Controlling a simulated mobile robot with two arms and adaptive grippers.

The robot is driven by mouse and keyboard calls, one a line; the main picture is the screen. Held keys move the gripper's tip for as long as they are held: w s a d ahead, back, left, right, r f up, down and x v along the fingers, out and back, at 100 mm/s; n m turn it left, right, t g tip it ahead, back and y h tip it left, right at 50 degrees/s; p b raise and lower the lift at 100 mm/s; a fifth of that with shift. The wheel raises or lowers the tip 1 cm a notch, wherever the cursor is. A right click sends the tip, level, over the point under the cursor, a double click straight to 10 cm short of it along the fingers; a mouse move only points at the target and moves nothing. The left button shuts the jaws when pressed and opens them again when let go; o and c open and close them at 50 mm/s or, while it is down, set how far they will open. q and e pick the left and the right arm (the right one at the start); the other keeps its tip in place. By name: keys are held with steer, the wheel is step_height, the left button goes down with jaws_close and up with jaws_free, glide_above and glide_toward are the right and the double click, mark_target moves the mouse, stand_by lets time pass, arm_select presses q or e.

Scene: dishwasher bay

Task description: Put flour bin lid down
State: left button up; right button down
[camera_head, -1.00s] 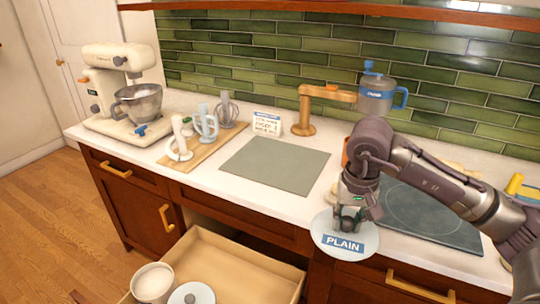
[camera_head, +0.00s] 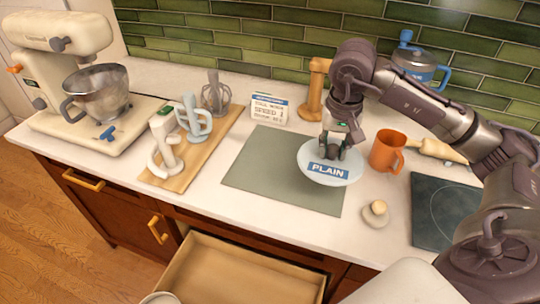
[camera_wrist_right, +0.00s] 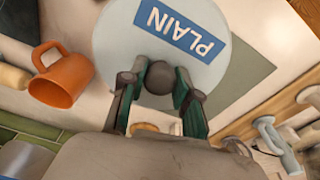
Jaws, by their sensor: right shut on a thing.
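The flour bin lid (camera_head: 335,176) is a pale round disc with a blue "PLAIN" label. My right gripper (camera_head: 335,152) is shut on the lid's dark knob and holds it over the right part of the grey-green mat (camera_head: 262,176). Whether the lid touches the mat I cannot tell. In the right wrist view, the lid (camera_wrist_right: 208,72) fills the upper middle and its round knob sits between the fingers of my right gripper (camera_wrist_right: 157,88). My left gripper is not in view.
An orange mug (camera_head: 385,150) stands right of the lid, and a small round knobbed piece (camera_head: 375,214) lies in front. The tray with attachments (camera_head: 192,165) is left of the mat. An open drawer (camera_head: 240,272) is below. The mat's left part is clear.

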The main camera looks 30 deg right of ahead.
mark_target(313, 153)
steer(key=w+a+f+p, duration=0.2)
steer(key=w+a, duration=0.1)
steer(key=shift+w, duration=0.1)
steer(key=w+f, duration=0.1)
steer(key=w, duration=0.1)
steer(key=w+a+f+p, duration=0.1)
steer(key=w, duration=0.1)
steer(key=w+a+f+p, duration=0.1)
steer(key=w+f, duration=0.1)
steer(key=shift+a, duration=0.2)
step_height(313, 153, down, 4)
steer(key=shift+s+r+p, duration=0.15)
steer(key=shift+p, duration=0.7)
steer(key=shift+f, duration=0.35)
steer(key=shift+f, duration=0.1)
steer(key=c, duration=0.8)
jaws_free()
steer(key=shift+c, duration=0.2)
